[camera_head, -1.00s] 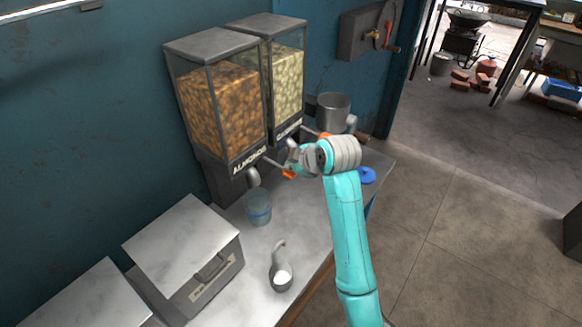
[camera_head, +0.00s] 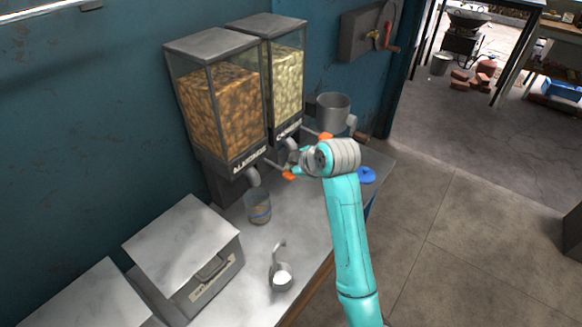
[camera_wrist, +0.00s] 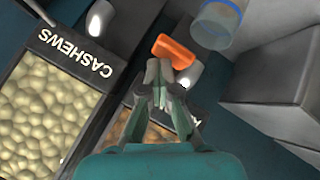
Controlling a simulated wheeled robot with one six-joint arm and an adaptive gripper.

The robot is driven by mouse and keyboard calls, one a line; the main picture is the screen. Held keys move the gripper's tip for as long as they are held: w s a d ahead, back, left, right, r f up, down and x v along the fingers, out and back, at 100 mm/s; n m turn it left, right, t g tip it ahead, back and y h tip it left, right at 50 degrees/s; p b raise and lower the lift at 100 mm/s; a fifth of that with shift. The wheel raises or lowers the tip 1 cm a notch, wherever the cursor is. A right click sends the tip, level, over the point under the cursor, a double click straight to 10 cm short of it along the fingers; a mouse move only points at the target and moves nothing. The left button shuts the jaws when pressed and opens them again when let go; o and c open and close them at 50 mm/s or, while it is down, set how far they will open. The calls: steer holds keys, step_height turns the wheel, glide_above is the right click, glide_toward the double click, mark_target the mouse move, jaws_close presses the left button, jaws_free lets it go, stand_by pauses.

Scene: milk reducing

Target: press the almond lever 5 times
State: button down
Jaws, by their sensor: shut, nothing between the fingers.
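The almond dispenser (camera_head: 225,110) stands against the wall, filled with brown nuts and labelled ALMONDS. Its lever has an orange tip (camera_head: 289,176), which also shows in the wrist view (camera_wrist: 174,52). My gripper (camera_head: 294,168) is at this lever; its fingers are shut and empty. In the wrist view my fingertips (camera_wrist: 166,76) are right at the orange tip; I cannot tell for sure whether they touch it. A clear cup (camera_head: 258,207) with a blue band stands on the counter below the almond spout (camera_head: 253,177); it looks brownish inside.
The cashew dispenser (camera_head: 287,85) stands beside it, its orange lever tip (camera_head: 325,136) close to my wrist.

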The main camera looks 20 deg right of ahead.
steer(key=shift+r, duration=1.65)
steer(key=shift+r, duration=0.1)
steer(key=shift+r, duration=2.4)
step_height(320, 180, up, 4)
steer(key=shift+f, duration=0.1)
steer(key=shift+f, duration=0.1)
steer(key=shift+f, duration=4.3)
